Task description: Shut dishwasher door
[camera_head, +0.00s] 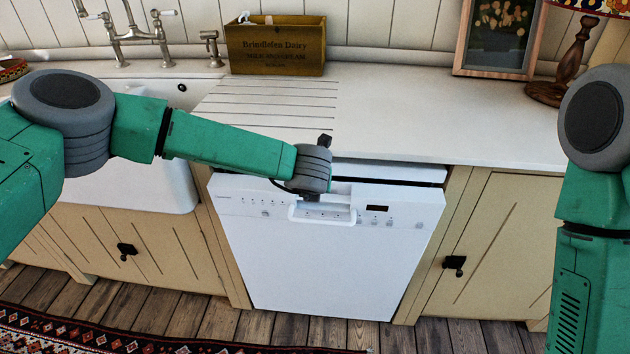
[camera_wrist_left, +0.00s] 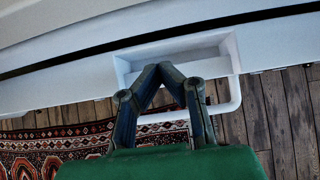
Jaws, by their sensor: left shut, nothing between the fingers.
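The white dishwasher door (camera_head: 320,260) stands nearly upright under the counter. A dark gap runs along its top edge, so it looks slightly ajar. Its recessed handle (camera_head: 340,214) is at the top middle and also shows in the left wrist view (camera_wrist_left: 232,92). My left gripper (camera_wrist_left: 160,70) is shut and empty, its fingertips together over the handle recess. I cannot tell whether they touch the door. In the head view my left wrist hides most of the fingers. My right arm hangs at the right edge, its gripper out of frame.
The white countertop (camera_head: 430,120) overhangs above the door. A wooden dairy crate (camera_head: 275,48) and a picture frame (camera_head: 500,38) stand at its back. Cream cabinets (camera_head: 500,240) flank the dishwasher. A patterned rug (camera_head: 90,335) lies on the plank floor in front.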

